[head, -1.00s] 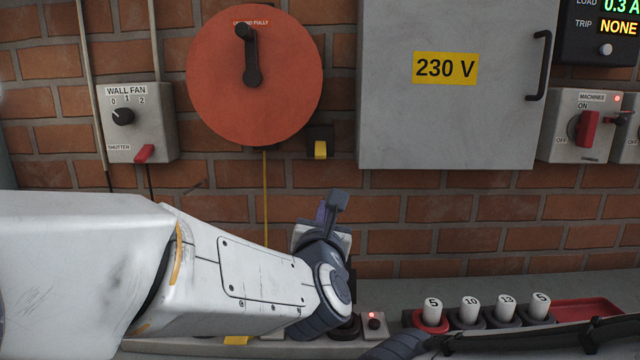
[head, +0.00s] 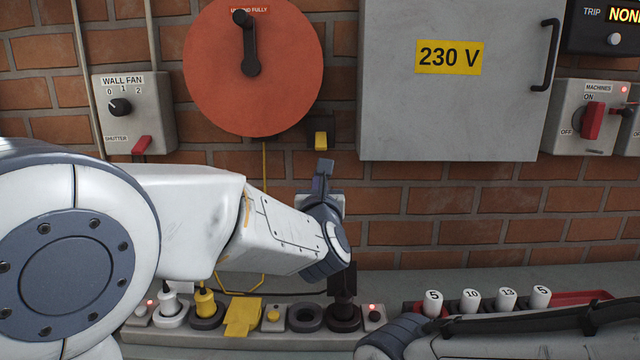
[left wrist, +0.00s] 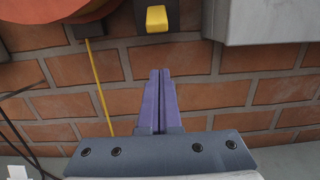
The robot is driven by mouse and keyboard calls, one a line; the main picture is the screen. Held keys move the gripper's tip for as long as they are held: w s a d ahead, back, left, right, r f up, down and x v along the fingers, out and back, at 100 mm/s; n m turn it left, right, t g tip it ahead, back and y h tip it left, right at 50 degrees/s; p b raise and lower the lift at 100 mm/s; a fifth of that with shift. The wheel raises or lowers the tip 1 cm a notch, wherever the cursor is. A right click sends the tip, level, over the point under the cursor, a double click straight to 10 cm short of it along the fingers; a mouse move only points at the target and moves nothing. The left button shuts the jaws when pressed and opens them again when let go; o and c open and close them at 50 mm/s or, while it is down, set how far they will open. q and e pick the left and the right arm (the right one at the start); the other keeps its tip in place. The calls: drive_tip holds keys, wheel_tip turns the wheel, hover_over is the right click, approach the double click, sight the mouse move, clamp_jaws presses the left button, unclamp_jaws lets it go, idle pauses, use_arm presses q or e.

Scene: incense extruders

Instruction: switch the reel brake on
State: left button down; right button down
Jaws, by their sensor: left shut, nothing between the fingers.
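The orange-red reel (head: 285,75) with its dark crank hangs on the brick wall. Just below its right edge is a small black box with a yellow rocker (head: 321,140), which looks like the reel brake. The yellow rocker (left wrist: 157,18) also shows at the top of the left wrist view. My left gripper (head: 323,165) is just below the rocker, apart from it in the picture. In the left wrist view its purple fingers (left wrist: 159,75) are together and empty, pointing up toward the rocker. My right gripper cannot be made out.
A grey 230 V cabinet (head: 450,110) is right of the rocker. A yellow cord (head: 264,165) hangs below the reel. A wall fan box (head: 135,125) is at left and a machines switch box (head: 580,115) at right. A power strip (head: 275,330) and numbered white pots (head: 471,298) line the ledge.

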sight(321, 141)
use_arm(q)
drive_tip(key=r+p, duration=0.1)
drive_tip(key=r, duration=0.1)
drive_tip(key=w+r+p, duration=0.1)
drive_tip(key=r, duration=0.1)
drive_tip(key=shift+d, duration=0.1)
idle(0.4)
